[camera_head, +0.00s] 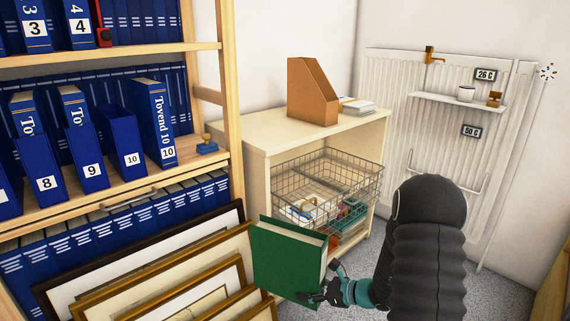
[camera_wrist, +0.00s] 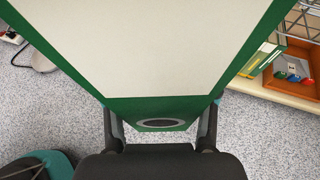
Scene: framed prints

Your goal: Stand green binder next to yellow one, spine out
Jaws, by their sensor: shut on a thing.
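The green binder (camera_head: 286,262) is upright and slightly tilted in front of the cream cabinet, with its green cover and pale page edge showing. My gripper (camera_head: 338,288) is shut on its lower right end, with teal-and-black fingers. In the wrist view the green binder (camera_wrist: 150,108) fills the upper middle. Its spine, with a dark oval finger hole, faces my gripper (camera_wrist: 160,128), one finger on each side.
The cream cabinet (camera_head: 255,180) carries a brown file holder (camera_head: 312,92) and papers; its wire basket (camera_head: 325,185) juts forward. Framed prints (camera_head: 160,275) lean close left of the binder, below a shelf of blue binders (camera_head: 154,122). A white radiator (camera_head: 395,85) is behind. The cabinet top has free room.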

